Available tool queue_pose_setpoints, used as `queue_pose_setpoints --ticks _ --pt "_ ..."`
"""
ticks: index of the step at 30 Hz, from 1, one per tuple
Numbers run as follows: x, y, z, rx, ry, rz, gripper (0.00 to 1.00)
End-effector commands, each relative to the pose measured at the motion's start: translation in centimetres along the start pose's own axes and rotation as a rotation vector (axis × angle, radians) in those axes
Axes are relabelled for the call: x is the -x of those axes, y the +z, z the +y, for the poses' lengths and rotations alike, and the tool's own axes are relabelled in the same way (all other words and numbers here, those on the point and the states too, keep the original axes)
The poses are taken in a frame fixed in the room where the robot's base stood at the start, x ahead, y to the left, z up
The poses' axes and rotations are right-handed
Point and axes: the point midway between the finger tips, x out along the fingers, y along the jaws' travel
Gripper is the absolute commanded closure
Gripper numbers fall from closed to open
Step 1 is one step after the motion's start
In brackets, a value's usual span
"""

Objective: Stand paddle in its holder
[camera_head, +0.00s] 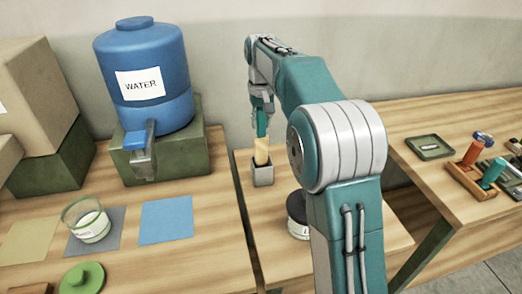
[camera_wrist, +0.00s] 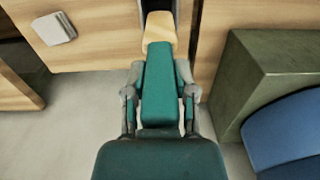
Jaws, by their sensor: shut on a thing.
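My gripper (camera_head: 262,103) points down and is shut on the paddle, which has a teal upper part (camera_head: 262,124) and a tan lower part (camera_head: 261,151). The paddle is close to upright. Its tan end is at the mouth of the grey box-shaped holder (camera_head: 263,176); I cannot tell how far inside it is. In the wrist view, the gripper's fingers (camera_wrist: 160,98) lie either side of the teal part, and the tan end (camera_wrist: 159,28) meets a dark grey shape at the top edge. The inside of the holder is hidden.
A blue water jug (camera_head: 146,70) stands on a green block (camera_head: 188,150) to the left. A dark round container (camera_head: 298,214) sits right of the holder, partly behind my arm. A glass jar (camera_head: 90,222) is front left. The right table holds a wooden rack (camera_head: 478,184) and small items.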

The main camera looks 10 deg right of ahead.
Motion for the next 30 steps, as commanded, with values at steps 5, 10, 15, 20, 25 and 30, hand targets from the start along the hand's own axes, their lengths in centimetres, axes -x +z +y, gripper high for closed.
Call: queue_pose_setpoints --ticks 5,10,15,20,25,30 --pt "-2.1 0.0 0.0 0.0 0.0 0.0 1.0" --pt "-4.0 0.1 0.0 0.0 0.0 -0.001 1.0" --pt "-5.9 0.0 0.0 0.0 0.0 0.001 1.0" --pt "-5.9 0.0 0.0 0.0 0.0 0.002 1.0" --pt "-6.1 0.0 0.0 0.0 0.0 0.002 0.46" --pt "-6.1 0.0 0.0 0.0 0.0 0.001 0.3"
